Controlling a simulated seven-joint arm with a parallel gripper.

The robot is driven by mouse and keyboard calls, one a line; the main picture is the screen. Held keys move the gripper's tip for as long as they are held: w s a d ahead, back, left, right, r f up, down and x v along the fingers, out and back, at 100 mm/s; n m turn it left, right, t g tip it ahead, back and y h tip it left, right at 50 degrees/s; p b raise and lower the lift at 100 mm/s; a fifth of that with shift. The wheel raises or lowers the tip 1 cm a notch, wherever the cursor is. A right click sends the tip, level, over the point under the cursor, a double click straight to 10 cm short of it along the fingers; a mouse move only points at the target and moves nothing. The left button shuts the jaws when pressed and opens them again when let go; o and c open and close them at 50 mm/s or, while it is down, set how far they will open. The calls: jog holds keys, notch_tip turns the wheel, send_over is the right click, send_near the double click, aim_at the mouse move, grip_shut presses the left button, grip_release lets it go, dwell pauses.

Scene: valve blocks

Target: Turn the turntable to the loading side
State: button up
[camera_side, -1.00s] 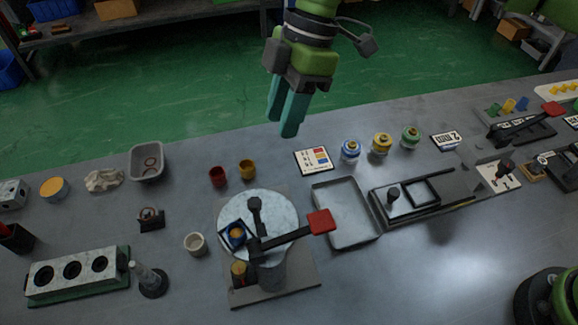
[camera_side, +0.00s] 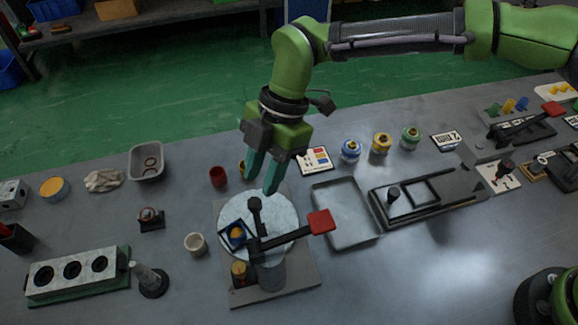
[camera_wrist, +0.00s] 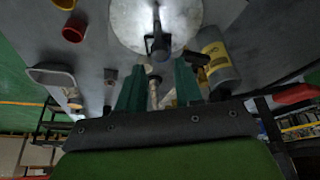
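The turntable (camera_side: 283,220) is a pale round disc on a grey base plate, left of the middle of the bench in the side view. It also shows at the top of the wrist view (camera_wrist: 185,20). A black upright knob (camera_side: 254,203) stands on the disc, and a blue square holder (camera_side: 234,236) sits near its left edge. A black lever with a red end (camera_side: 320,221) reaches across the front. My gripper (camera_side: 259,184) points down just above the far edge of the disc. Its two teal fingers are apart with nothing visible between them; the wrist view shows the knob beyond them.
A grey tray (camera_side: 346,236) lies right of the turntable. A red cup (camera_side: 218,176) stands behind it and a white cup (camera_side: 195,244) left of it. A grey cylinder (camera_side: 270,275) stands at the disc's front. Several capped jars stand back right.

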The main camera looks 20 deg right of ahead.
aim_at(255, 202)
jog(key=shift+x, duration=2.2)
grip_shut()
